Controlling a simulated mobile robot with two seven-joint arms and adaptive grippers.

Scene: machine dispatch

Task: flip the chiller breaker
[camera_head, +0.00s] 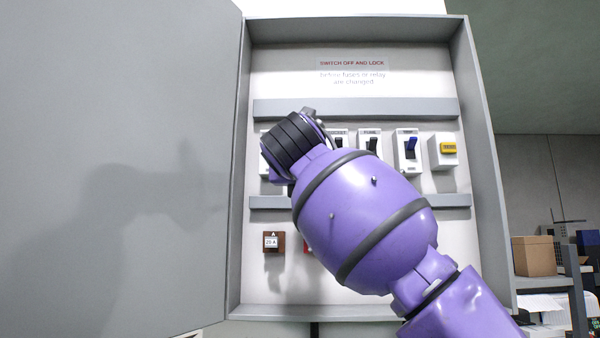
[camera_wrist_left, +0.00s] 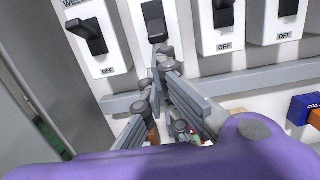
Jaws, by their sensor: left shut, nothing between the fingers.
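A row of white breakers runs across the open grey cabinet in the head view, with a blue-switched breaker (camera_head: 408,150) towards its right end. I cannot read which breaker is the chiller. In the left wrist view, the leftmost breaker (camera_wrist_left: 112,52) has a black lever, reads OFF, and its label starts with "WEL". My left gripper (camera_wrist_left: 165,58) is shut and empty, its tips just below the black switch of the second breaker (camera_wrist_left: 153,22); I cannot tell if they touch. Two more breakers (camera_wrist_left: 221,32) (camera_wrist_left: 288,20) to the right read OFF. My right gripper is not in view.
The open cabinet door (camera_head: 120,120) fills the left. Grey rails (camera_head: 350,108) cross the panel above and below the breakers. A yellow-switched unit (camera_head: 445,150) ends the row. A brown 20 A block (camera_head: 272,242) and a blue block (camera_wrist_left: 303,108) sit lower. My purple arm hides the panel's middle.

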